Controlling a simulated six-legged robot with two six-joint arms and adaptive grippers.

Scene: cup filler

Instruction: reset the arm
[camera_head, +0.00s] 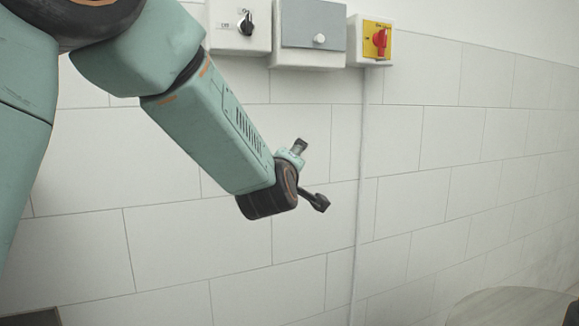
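My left arm comes in from the upper left and reaches down to the middle of the view. My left gripper (310,175) is at its end, in front of the tiled wall. Its two dark fingertips stand well apart, one up and one lower right, with nothing seen between them. Part of the gripper is hidden behind the dark wrist joint. My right arm and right gripper do not show.
On the wall above hang a white box with a black knob (246,22), a grey-fronted box (313,27) and a yellow switch box with a red knob (379,40). A round pale surface (515,307) shows at lower right. The wall's right side is clear.

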